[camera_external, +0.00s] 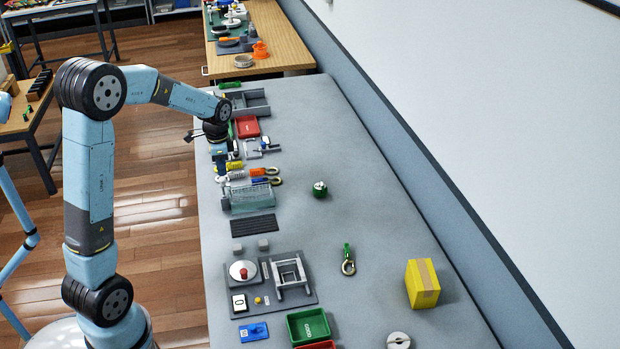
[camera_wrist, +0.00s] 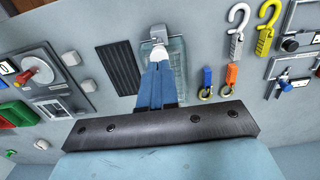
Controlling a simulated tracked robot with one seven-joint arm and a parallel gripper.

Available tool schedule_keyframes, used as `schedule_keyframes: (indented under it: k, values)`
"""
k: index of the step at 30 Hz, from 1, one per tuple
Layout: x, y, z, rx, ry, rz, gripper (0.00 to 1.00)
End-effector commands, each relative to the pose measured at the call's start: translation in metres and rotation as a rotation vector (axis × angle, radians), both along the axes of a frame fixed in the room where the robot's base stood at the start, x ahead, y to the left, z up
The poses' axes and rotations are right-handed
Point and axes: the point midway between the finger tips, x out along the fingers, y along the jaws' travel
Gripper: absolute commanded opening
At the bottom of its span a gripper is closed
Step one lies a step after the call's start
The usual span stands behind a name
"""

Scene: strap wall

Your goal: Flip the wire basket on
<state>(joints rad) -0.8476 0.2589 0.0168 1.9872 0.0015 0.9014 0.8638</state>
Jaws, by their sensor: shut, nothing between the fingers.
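The wire basket (camera_external: 252,197) is a see-through, grey-green box on the grey table. It also shows in the wrist view as a pale green panel (camera_wrist: 177,58), partly hidden behind my fingers. My gripper (camera_external: 222,172) is at the table's left side, just beyond the basket in the outside view. In the wrist view my gripper (camera_wrist: 158,66) has its blue fingers together and empty, in front of the basket. A pale metal piece (camera_wrist: 158,34) shows just past the fingertips. I cannot tell whether the fingers touch it or the basket.
A dark ribbed plate (camera_external: 253,226) lies beside the basket. Orange and blue hooks (camera_external: 264,171) lie on its other side. A panel with a red knob (camera_external: 243,271) and a green bin (camera_external: 308,326) are nearer. The table's middle is mostly clear around a green round object (camera_external: 320,189).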

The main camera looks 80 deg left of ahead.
Motion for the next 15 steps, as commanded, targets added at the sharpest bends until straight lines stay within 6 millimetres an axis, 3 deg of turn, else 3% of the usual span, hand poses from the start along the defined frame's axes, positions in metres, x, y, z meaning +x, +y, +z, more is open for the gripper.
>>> schedule_keyframes:
  k: [6,15]
  values:
    - [0.000,0.000,-0.015,0.000,0.000,0.000,0.00]
    - [0.000,0.000,-0.017,0.000,0.000,0.000,0.00]
